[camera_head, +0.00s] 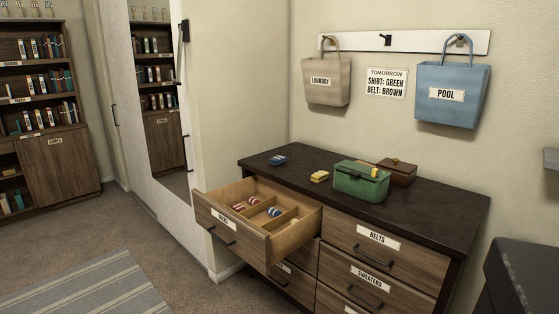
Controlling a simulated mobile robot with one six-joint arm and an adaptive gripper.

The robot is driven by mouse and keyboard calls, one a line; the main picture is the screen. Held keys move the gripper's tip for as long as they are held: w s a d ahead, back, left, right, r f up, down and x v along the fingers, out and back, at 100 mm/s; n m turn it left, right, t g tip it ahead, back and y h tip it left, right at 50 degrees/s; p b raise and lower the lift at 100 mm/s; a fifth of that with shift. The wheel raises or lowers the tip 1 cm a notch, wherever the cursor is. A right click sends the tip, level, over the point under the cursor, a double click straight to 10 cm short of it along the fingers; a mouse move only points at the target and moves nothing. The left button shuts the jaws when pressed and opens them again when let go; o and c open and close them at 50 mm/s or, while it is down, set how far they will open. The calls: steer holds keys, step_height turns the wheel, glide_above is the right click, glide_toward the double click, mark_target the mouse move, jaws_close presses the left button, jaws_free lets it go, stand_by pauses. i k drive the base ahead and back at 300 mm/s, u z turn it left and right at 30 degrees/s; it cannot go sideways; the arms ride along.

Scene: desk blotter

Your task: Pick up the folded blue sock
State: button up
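A small blue folded item (278,160), which looks like a folded blue sock, lies on the dark dresser top (440,200) near its back left corner. A second blue item with white (274,212) lies inside the open top left drawer (304,233), in a divided compartment. Red and white rolled items (253,200) lie in the drawer too. Both blue things are small, so I cannot tell for certain which is the folded sock. My gripper is not in view.
A yellow folded item (320,176), a green box (361,181) and a brown box (397,172) stand on the dresser. The drawer juts out over the floor. Bags (452,95) hang above. A dark object (525,275) fills the lower right. The floor at left is clear around a striped rug (85,285).

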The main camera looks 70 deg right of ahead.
mark_target(278, 160)
steer(key=z, duration=0.5)
steer(key=i, duration=0.55)
steer(key=z, duration=0.7)
steer(key=i, duration=0.45)
steer(key=z, duration=0.25)
